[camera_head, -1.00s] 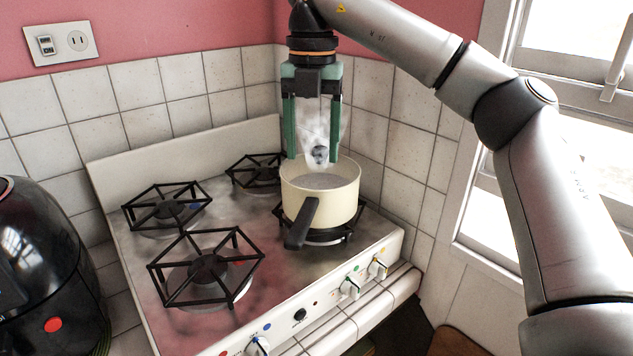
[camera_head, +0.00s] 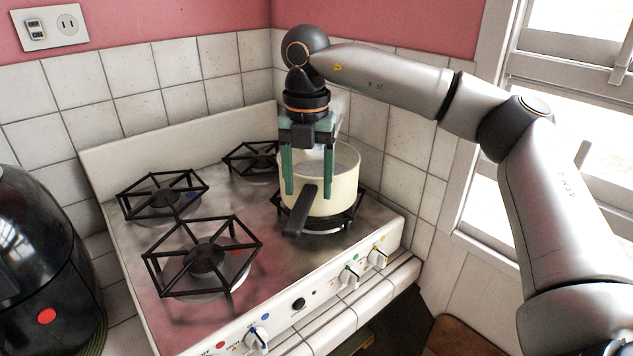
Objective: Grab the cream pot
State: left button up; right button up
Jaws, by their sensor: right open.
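The cream pot (camera_head: 345,192) stands upright on the right-hand burner of the stove. Its black handle (camera_head: 301,213) points toward the front left. My right gripper (camera_head: 307,196) is open and points down, in front of the pot's near left side in the picture. Its two green fingers are spread, one left and one right of the handle's base. Whether a finger touches the pot or handle cannot be told. Part of the pot's rim and wall is hidden behind the gripper. Light steam shows by the pot. My left gripper is not in view.
The white stove (camera_head: 190,232) has several black burner grates; the other burners are empty. Knobs (camera_head: 349,277) line its front edge. A black appliance (camera_head: 38,260) stands at the left. Tiled walls (camera_head: 200,105) close off the back and right, beside a window (camera_head: 570,110).

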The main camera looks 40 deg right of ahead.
jog(key=shift+f, duration=0.9)
jog(key=shift+c, duration=0.2)
grip_shut()
dwell(0.4)
jog(key=shift+w+r, duration=0.1)
jog(key=shift+r, duration=0.1)
